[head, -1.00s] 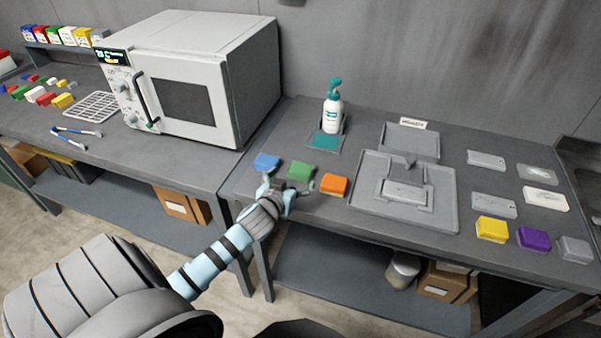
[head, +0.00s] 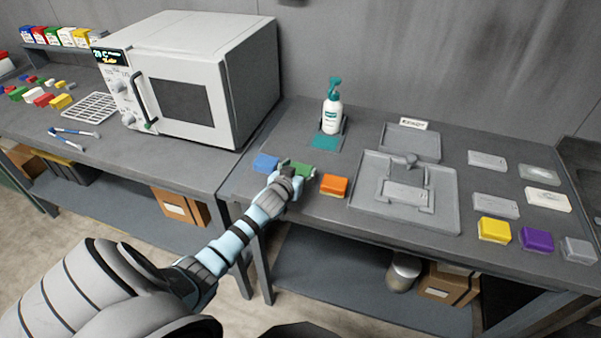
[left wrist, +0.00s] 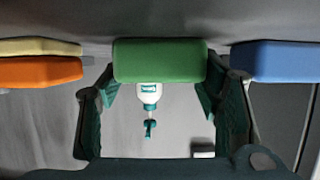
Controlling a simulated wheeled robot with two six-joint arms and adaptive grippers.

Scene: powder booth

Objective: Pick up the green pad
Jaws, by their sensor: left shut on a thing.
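The green pad (head: 300,170) lies near the left front of the right-hand bench, between the blue pad (head: 266,163) and the orange pad (head: 333,186). My left gripper (head: 293,168) is at the green pad and partly hides it in the head view. In the left wrist view the green pad (left wrist: 160,61) sits between the two fingers, which are shut on it. The orange pad (left wrist: 40,72) and the blue pad (left wrist: 272,62) stand to either side, apart from the fingers. I cannot tell whether the green pad is off the bench. My right gripper is not in view.
A pump bottle (head: 332,112) stands behind the pads. A grey tray with a fixture (head: 440,212) is right of the orange pad. Yellow (head: 494,230), purple (head: 536,239) and grey (head: 578,249) pads lie farther right. A white oven (head: 190,85) stands on the left bench.

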